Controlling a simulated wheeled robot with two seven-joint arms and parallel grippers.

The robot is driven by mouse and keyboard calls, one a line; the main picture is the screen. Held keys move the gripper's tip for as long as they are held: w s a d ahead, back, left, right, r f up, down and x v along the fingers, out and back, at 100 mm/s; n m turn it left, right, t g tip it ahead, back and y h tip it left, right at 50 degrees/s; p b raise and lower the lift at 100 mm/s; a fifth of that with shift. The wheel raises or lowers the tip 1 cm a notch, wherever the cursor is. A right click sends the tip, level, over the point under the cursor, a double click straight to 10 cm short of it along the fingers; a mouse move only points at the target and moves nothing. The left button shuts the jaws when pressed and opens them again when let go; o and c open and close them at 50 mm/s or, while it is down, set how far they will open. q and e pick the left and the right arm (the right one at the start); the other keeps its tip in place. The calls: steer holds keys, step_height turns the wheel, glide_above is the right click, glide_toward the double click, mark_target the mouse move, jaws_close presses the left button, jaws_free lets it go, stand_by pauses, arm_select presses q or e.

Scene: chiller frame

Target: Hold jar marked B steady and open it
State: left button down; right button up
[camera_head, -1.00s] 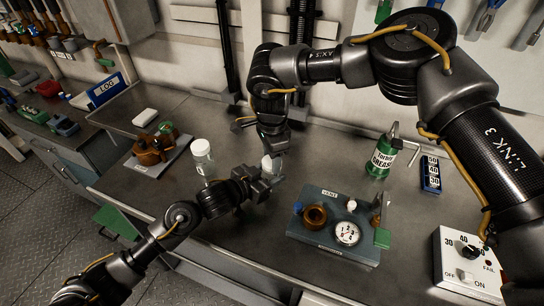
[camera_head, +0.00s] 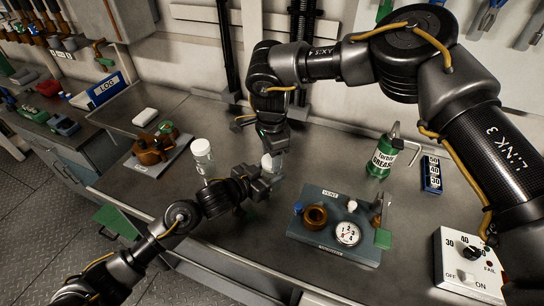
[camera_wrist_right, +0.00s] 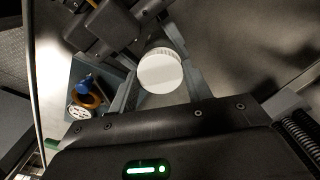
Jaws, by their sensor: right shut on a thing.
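A jar with a white lid (camera_head: 271,163) stands between my two grippers in the head view. Its body is mostly hidden and no letter on it can be read. My right gripper (camera_head: 273,152) comes down from above and is shut on the jar's lid. In the right wrist view the round white lid (camera_wrist_right: 160,72) sits between its two fingers. My left gripper (camera_head: 262,186) is low at the jar's side, and its fingertips are hidden, so its grip cannot be seen. A second clear jar with a white lid (camera_head: 202,157) stands on the bench behind my left arm.
A blue-grey fixture (camera_head: 330,249) with a gauge and brown ring lies right of the grippers. A green grease can (camera_head: 383,157) and a control box (camera_head: 468,268) stand further right. A tray with brown parts (camera_head: 152,165) lies left. The bench behind the fixture is mostly clear.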

arm_select(q)
steer(key=shift+s+a+f, duration=0.1)
steer(key=shift+f, duration=0.25)
arm_select(e)
steer(key=shift+s+a+r, duration=0.1)
steer(key=shift+s+r, duration=0.15)
steer(key=shift+r, duration=0.7)
steer(key=shift+w, duration=0.1)
arm_select(q)
steer(key=shift+s, duration=0.1)
arm_select(e)
steer(key=shift+r, duration=1.95)
arm_select(q)
steer(key=c, duration=1)
jaws_free()
steer(key=o, duration=0.5)
steer(key=shift+r, duration=0.1)
arm_select(e)
steer(key=shift+w, duration=0.1)
arm_select(q)
steer(key=b+v, duration=0.1)
steer(key=v, duration=1)
steer(key=shift+s+a+r, duration=0.2)
steer(key=shift+a+r, duration=0.05)
arm_select(e)
steer(key=shift+f, duration=0.55)
